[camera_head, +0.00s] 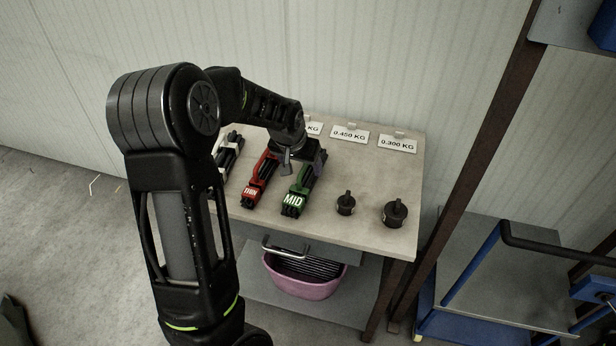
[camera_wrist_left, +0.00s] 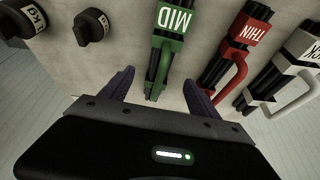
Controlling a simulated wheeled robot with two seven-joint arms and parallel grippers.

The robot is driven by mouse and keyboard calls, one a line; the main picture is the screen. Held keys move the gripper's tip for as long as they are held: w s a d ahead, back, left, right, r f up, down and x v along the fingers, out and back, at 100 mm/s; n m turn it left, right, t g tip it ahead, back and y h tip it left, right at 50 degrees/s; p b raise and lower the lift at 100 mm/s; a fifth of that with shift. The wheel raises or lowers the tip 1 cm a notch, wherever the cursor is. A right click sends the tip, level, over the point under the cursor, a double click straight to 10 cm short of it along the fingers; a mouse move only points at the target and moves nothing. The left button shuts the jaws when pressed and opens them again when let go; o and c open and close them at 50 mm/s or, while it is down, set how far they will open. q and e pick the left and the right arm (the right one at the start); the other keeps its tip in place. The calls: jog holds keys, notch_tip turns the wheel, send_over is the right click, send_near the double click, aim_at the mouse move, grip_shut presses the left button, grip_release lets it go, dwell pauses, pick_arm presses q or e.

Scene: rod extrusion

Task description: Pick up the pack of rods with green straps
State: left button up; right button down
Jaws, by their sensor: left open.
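The pack of rods with green straps (camera_head: 296,196) lies on the table, with a green label reading MID and a green handle. In the left wrist view the green pack (camera_wrist_left: 170,46) shows upside down, and its handle end lies between my two purple fingers. My left gripper (camera_wrist_left: 158,92) is open around that end of the pack; I cannot tell whether it touches. In the head view my left gripper (camera_head: 300,165) is above the far end of the green pack, partly hidden by my wrist. My right gripper does not show.
A red-strapped pack marked THIN (camera_head: 257,183) lies close to the left, and a white-strapped pack (camera_head: 228,152) beyond it. Two dark weights, the smaller (camera_head: 346,204) and the larger (camera_head: 395,213), stand to the right. Weight cards (camera_head: 349,135) stand at the back. A pink basin (camera_head: 302,282) sits below.

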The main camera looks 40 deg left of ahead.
aim_at(305, 178)
pick_arm(q)
jog(key=shift+x, duration=1.45)
jog(key=shift+w+f+p, duration=0.15)
jog(key=shift+f+p, duration=0.2)
jog(key=shift+p, duration=0.05)
jog(key=p+x, duration=0.1)
jog(key=x, duration=0.3)
jog(key=shift+a+f, duration=0.1)
jog(key=shift+f, duration=0.1)
jog(key=shift+c, duration=0.5)
grip_shut()
jog(key=shift+r, duration=0.1)
